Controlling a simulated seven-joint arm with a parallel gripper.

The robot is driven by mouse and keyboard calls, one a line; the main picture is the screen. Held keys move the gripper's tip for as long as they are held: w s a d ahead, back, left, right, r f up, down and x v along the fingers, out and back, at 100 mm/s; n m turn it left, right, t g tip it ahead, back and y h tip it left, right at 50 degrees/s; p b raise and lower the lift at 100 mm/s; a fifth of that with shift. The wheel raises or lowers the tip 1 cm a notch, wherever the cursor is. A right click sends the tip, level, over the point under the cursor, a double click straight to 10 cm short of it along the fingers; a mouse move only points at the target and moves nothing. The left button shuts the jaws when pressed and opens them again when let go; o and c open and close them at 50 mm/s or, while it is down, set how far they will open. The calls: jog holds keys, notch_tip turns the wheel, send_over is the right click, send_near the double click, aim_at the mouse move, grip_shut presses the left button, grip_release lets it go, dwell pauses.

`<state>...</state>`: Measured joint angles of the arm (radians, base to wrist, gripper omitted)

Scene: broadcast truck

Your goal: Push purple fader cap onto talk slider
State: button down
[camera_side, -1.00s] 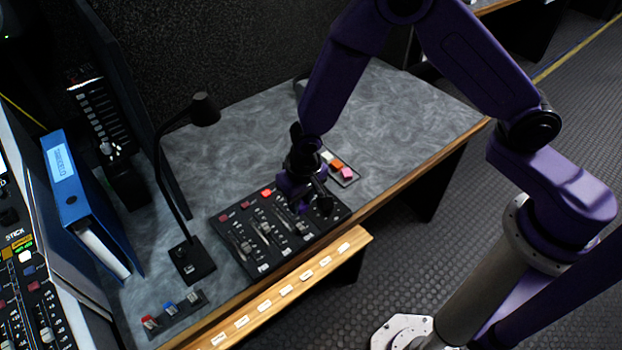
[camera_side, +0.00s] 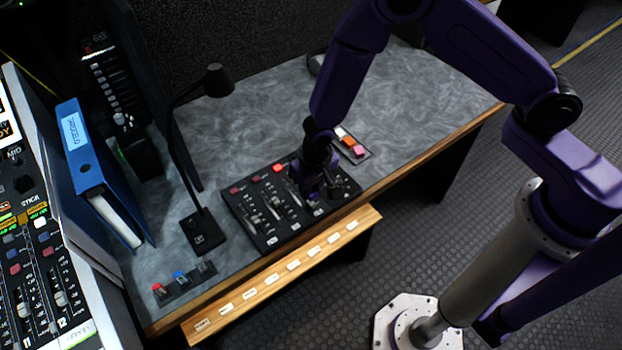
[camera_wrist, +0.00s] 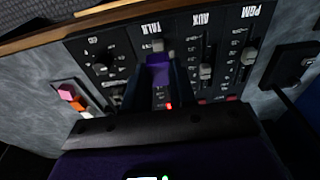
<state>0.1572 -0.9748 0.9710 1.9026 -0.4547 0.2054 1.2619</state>
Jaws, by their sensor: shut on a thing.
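The purple fader cap (camera_wrist: 158,70) is between the fingers of my gripper (camera_wrist: 160,85), which is shut on it, in the wrist view. The cap is over the channel marked TALK on the black fader panel (camera_wrist: 185,45). A small grey piece of the talk slider (camera_wrist: 158,46) shows just beyond the cap; I cannot tell whether they touch. In the side view my gripper (camera_side: 318,188) is low over the right part of the panel (camera_side: 262,243) and hides the cap and slider.
Grey caps sit on the AUX slider (camera_wrist: 206,71) and PGM slider (camera_wrist: 249,55). A tray of coloured caps (camera_side: 350,144) lies behind the panel at right. A lamp (camera_side: 203,232) stands left of it. A wooden ledge with labels (camera_side: 285,272) runs along the front.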

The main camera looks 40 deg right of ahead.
aim_at(312, 192)
jog(key=shift+f, duration=0.9)
jog(key=shift+f, duration=1.35)
dwell(0.9)
jog(key=c, duration=0.8)
grip_release()
jog(key=shift+c, duration=0.2)
notch_tip(312, 192, up, 17)
jog(key=s, duration=0.2)
jog(key=shift+r, duration=0.1)
